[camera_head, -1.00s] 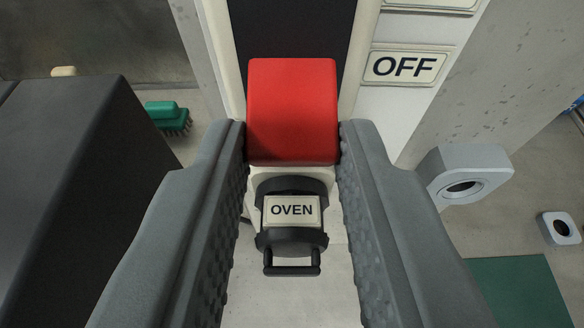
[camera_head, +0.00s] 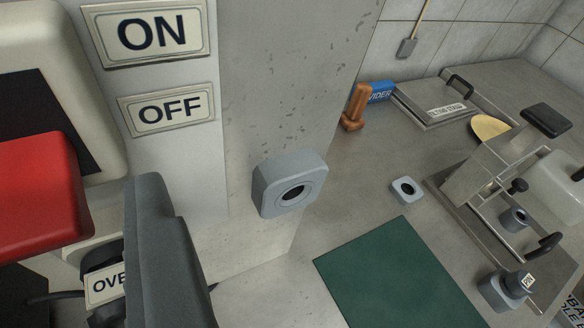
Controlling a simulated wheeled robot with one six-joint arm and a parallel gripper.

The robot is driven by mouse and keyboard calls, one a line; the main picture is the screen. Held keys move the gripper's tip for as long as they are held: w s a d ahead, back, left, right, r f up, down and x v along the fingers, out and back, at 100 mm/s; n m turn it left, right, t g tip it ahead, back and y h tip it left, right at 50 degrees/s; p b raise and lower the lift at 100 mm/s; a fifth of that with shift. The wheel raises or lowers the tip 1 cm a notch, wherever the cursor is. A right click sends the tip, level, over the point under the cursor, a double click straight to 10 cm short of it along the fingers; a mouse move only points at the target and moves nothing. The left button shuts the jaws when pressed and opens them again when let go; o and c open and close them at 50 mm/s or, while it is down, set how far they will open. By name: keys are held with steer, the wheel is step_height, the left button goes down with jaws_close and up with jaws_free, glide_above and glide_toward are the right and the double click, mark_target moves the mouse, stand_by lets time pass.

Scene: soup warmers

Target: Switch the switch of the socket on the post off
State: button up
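The red switch lever (camera_head: 38,195) juts out at the left edge, partly cut off by the frame. It comes from a black slot in the cream socket housing (camera_head: 95,65). An ON plate (camera_head: 160,33) is on the post's white panel, with an OFF plate (camera_head: 166,109) below it. One grey finger of my gripper (camera_head: 165,255) shows at lower left, right of the lever, with a visible gap between them. The other finger is out of view, so the opening cannot be judged. A plug labelled OVEN (camera_head: 104,286) is partly hidden behind the finger.
A grey ring-shaped holder (camera_head: 290,185) protrudes from the concrete post (camera_head: 285,70). On the counter are a green mat (camera_head: 395,275), a small grey ring block (camera_head: 407,190), a blue box (camera_head: 380,92) and metal warmers (camera_head: 490,190) at right.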

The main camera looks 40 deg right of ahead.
steer(key=v, duration=1.7)
steer(key=shift+s, duration=0.2)
steer(key=shift+a, duration=0.15)
